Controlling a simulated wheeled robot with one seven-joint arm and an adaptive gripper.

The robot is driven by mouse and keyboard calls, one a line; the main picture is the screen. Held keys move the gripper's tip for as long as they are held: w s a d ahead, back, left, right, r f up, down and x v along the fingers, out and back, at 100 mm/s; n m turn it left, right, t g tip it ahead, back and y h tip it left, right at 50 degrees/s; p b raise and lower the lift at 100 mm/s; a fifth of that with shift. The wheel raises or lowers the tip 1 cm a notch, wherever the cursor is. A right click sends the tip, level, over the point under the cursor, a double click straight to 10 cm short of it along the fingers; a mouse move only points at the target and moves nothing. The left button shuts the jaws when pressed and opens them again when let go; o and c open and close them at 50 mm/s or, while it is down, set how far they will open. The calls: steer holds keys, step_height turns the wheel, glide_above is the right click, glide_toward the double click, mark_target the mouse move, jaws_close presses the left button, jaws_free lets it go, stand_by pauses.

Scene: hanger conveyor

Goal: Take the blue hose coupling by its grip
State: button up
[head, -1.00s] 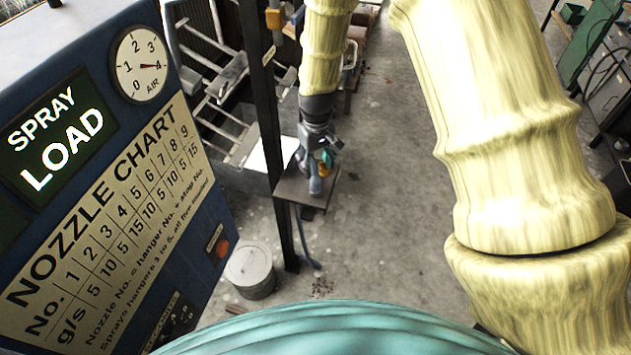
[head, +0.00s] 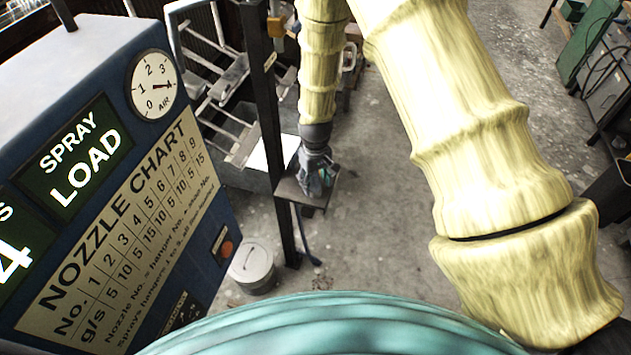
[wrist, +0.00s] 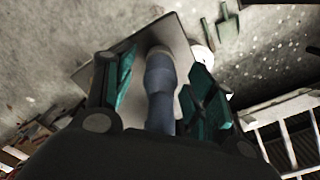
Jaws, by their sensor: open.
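The blue hose coupling (wrist: 160,82) shows in the wrist view as a blue-grey stem with a wider, rounded far part. It lies between the two green-padded fingers of my gripper (wrist: 160,84), which are open with a visible gap on the left side; the right finger is closer to it. Whether a finger touches it I cannot tell. Beyond it is a small grey shelf plate (wrist: 179,36). In the head view my gripper (head: 317,183) is low over that shelf (head: 291,190), and it hides the coupling there.
A dark post (head: 270,120) stands just left of the shelf. A lidded bucket (head: 252,264) is on the floor below. A blue control cabinet (head: 200,225) with a nozzle chart fills the left. Floor right of the shelf is clear (head: 400,200).

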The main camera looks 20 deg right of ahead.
steer(key=shift+f, duration=0.25)
steer(key=c, duration=1.1)
steer(key=shift+r, duration=0.1)
steer(key=shift+r+b, duration=1.15)
steer(key=shift+r, duration=0.4)
steer(key=s+d+b, duration=0.1)
steer(key=s, duration=0.4)
steer(key=s+d+r+b, duration=0.1)
steer(key=s+d+b, duration=0.1)
steer(key=s, duration=0.3)
steer(key=s+d+b, duration=0.2)
steer(key=s, duration=0.3)
steer(key=shift+s+r, duration=0.1)
steer(key=shift+r, duration=0.3)
